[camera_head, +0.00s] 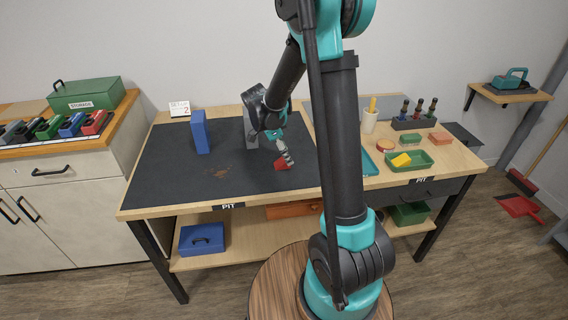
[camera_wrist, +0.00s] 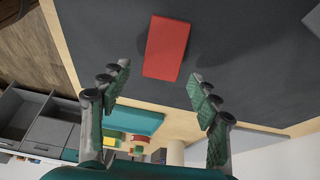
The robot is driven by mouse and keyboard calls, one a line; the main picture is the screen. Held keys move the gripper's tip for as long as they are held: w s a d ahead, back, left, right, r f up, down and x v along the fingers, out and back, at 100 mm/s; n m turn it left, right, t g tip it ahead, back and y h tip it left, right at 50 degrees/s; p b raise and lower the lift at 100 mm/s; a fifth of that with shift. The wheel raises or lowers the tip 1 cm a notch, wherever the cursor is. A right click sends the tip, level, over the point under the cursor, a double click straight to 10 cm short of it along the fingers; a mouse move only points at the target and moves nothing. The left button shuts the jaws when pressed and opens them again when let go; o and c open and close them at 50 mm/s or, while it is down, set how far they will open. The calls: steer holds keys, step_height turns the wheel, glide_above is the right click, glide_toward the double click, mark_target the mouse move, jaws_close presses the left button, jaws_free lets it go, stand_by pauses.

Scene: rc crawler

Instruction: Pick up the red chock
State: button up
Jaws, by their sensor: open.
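The red chock (camera_head: 282,163) lies on the dark mat (camera_head: 250,180) near the mat's right side. In the wrist view the red chock (camera_wrist: 167,48) shows as a plain red block ahead of my fingertips and between their lines. My gripper (camera_head: 284,150) is just above the chock in the head view. In the wrist view my gripper (camera_wrist: 158,80) has its two fingers wide apart with nothing between them. I cannot tell the exact height of the fingertips over the chock.
A blue upright block (camera_head: 200,132) stands on the mat to the left. A grey block (camera_head: 251,133) stands just behind my gripper. A green tray (camera_head: 422,166) with a yellow thing and a cup (camera_head: 369,121) are at the right.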

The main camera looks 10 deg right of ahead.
steer(key=shift+d+f, duration=0.2)
steer(key=shift+f, duration=0.15)
steer(key=c, duration=1.3)
steer(key=shift+r, duration=0.1)
